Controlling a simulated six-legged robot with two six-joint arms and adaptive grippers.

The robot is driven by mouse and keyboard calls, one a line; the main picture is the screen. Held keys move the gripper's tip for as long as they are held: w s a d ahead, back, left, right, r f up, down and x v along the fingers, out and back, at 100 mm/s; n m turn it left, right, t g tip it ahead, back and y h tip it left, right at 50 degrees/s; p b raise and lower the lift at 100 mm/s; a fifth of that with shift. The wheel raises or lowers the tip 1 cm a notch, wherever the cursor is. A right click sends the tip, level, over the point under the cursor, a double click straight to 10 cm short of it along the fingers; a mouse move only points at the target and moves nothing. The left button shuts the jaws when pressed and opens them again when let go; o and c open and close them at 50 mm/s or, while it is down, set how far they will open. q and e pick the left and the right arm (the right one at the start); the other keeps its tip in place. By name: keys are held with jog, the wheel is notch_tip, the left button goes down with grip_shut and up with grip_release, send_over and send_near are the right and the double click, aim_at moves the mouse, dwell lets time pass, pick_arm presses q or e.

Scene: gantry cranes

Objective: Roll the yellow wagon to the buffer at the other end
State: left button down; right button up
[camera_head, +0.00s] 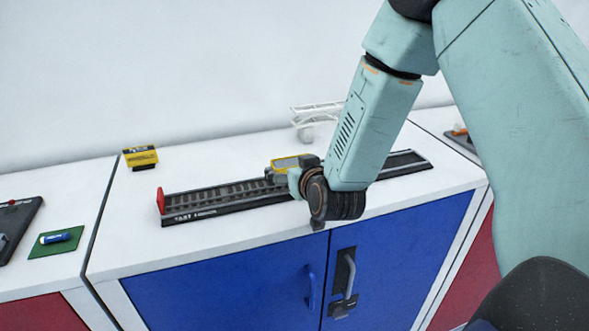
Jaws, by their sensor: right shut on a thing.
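The yellow wagon (285,164) sits on the track about midway along it, partly hidden by my right gripper. The dark track (225,196) runs across the white counter, and a red buffer (160,200) stands at its left end. The track's right end shows beyond my arm; no buffer can be made out there. My right gripper (283,178) is at the wagon's near side, shut on it. Its fingers are small and partly hidden by the wrist. My left gripper is not in view.
A yellow and black block (140,157) stands at the counter's back left. A white wire frame (317,112) is behind the track. A green mat (56,241) with a blue cylinder (56,238) lies on the left counter. The counter before the track's left half is clear.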

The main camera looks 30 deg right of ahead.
jog(key=shift+s+f, duration=0.2)
jog(key=shift+f, duration=0.1)
jog(key=shift+d, duration=0.2)
jog(key=shift+s+d+p, duration=0.25)
jog(key=shift+d+p, duration=0.5)
jog(key=shift+d, duration=0.35)
jog(key=shift+s+d+p, duration=0.25)
jog(key=shift+d+p, duration=0.7)
jog(key=shift+d, duration=0.4)
jog(key=shift+s+d+p, duration=0.25)
jog(key=shift+d+p, duration=0.65)
jog(key=shift+d, duration=0.4)
